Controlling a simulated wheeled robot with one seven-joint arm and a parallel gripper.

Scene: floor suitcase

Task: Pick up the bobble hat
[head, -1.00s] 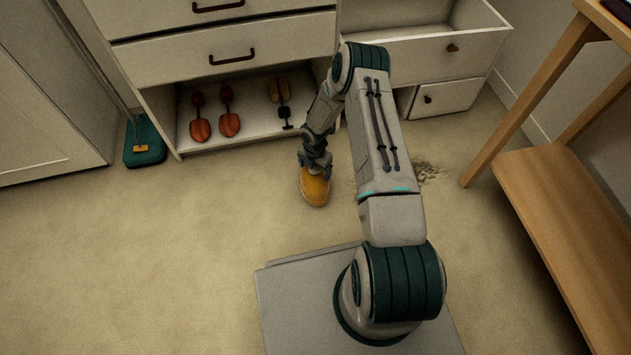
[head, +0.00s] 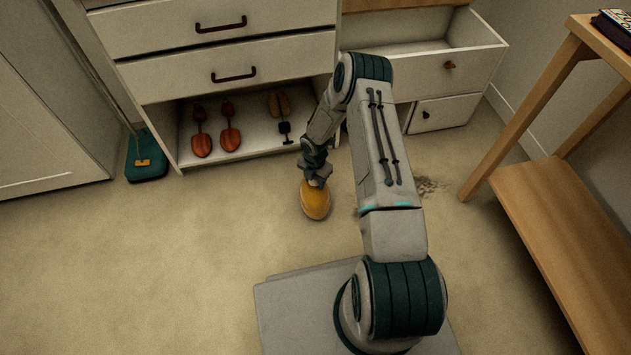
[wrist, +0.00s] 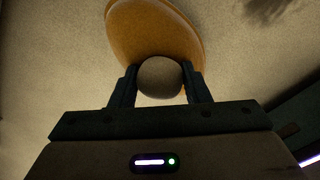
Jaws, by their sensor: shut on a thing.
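The bobble hat is orange-yellow with a rounded body (head: 315,203), seen in the head view below the end of my arm, above or on the carpet; I cannot tell which. In the wrist view the orange hat (wrist: 155,30) fills the top middle, with its round grey-brown bobble (wrist: 160,77) nearest me. My gripper (wrist: 160,85) is shut on the bobble, one dark finger on each side of it. In the head view my gripper (head: 317,181) is mostly hidden by my wrist.
A white drawer cabinet (head: 290,45) stands behind, its low open shelf holding red shoe trees (head: 230,138). An open drawer (head: 440,75) is at back right. A wooden table (head: 560,200) stands at right. A dark stain (head: 430,187) marks the carpet.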

